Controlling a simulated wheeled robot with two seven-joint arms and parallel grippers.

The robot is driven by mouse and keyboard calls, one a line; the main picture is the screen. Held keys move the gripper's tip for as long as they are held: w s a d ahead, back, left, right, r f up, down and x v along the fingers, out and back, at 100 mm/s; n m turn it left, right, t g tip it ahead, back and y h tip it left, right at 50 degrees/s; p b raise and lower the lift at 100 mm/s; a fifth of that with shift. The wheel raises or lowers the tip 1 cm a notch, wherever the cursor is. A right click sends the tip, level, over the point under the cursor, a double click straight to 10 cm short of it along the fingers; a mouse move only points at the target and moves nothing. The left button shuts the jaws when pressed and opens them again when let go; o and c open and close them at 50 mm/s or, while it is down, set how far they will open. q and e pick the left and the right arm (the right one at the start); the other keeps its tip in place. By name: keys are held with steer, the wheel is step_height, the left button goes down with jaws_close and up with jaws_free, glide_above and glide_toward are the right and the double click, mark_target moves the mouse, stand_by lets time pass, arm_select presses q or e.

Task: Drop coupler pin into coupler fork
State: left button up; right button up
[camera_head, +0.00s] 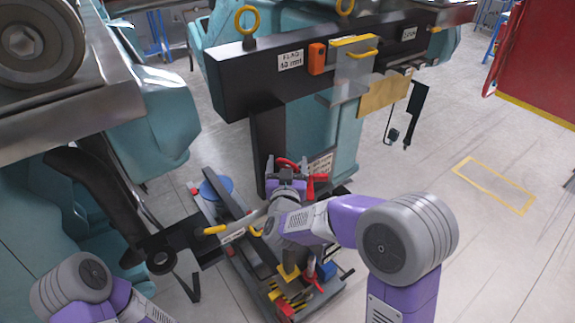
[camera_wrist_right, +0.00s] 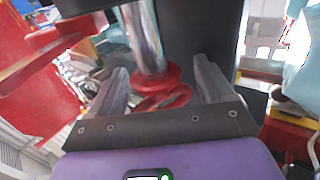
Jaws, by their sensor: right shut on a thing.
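My right gripper (camera_head: 287,168) is in front of the dark upright post of the right-hand car. It is shut on the coupler pin, a shiny metal cylinder (camera_wrist_right: 141,38) with a red collar and red ring between the two fingers in the right wrist view. Some red of the pin (camera_head: 290,163) shows at the jaws in the head view. A black coupler part with a round hole (camera_head: 160,262) sits at lower left. I cannot tell whether it is the coupler fork, nor whether the pin's far end is in anything. My left gripper is out of view; only its arm shows.
A tool cart (camera_head: 212,198) with a blue disc and yellow-handled bar stands below my right arm. A black beam (camera_head: 235,88) with labels and yellow eyebolts crosses above. Teal car bodies stand left (camera_head: 165,125) and behind.

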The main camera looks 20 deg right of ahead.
steer(key=shift+f+b, duration=1.5)
steer(key=shift+f, duration=0.4)
steer(key=o, duration=1.2)
steer(key=shift+s+a, duration=0.3)
steer(key=shift+s, duration=0.15)
steer(key=v, duration=0.6)
steer(key=shift+s+d, duration=0.25)
steer(key=shift+s, duration=0.15)
